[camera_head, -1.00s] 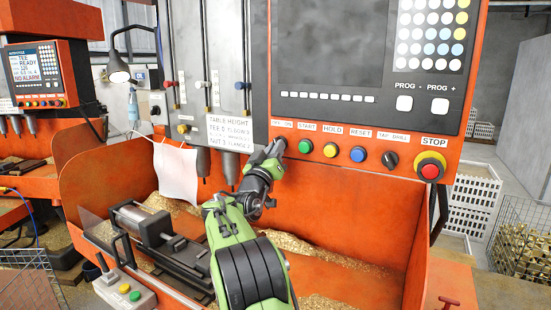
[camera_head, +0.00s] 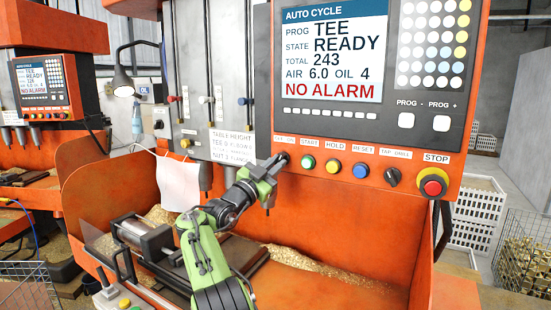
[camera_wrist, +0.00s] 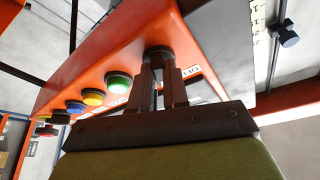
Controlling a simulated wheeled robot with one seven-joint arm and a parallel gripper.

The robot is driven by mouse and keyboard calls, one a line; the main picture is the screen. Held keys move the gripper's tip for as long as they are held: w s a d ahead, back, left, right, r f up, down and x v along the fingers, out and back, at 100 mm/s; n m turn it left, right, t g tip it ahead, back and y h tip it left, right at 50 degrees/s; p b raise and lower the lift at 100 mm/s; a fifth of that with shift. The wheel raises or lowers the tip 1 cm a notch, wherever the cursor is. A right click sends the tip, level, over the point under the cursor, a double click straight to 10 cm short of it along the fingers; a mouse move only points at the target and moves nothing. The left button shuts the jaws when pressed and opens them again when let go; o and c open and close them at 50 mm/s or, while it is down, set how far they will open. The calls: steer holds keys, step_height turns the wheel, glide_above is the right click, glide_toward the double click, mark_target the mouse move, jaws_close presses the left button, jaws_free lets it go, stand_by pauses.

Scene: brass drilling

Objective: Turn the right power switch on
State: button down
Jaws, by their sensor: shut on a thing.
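The right machine's power switch is a dark round knob (camera_head: 283,155) at the left end of the button row, under an OFF/ON label (camera_head: 283,139). My gripper (camera_head: 274,166) reaches it from below left and is shut on it. In the wrist view my gripper's two fingers (camera_wrist: 159,70) close on the dark knob (camera_wrist: 158,51); they cover part of it, so its exact angle cannot be told. The right machine's screen (camera_head: 335,52) is lit and reads AUTO CYCLE, TEE, READY, 243 and NO ALARM.
Right of the knob are the green start (camera_head: 308,162), yellow hold (camera_head: 333,166) and blue reset (camera_head: 360,170) buttons, a black selector (camera_head: 392,177) and the red stop button (camera_head: 432,187).

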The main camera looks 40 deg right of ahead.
steer(key=shift+m+p, duration=0.5)
steer(key=shift+m, duration=0.2)
steer(key=c, duration=1.1)
jaws_free()
steer(key=b+v, duration=0.9)
steer(key=v, duration=0.6)
steer(key=shift+w+a, duration=0.15)
steer(key=shift+a, duration=0.3)
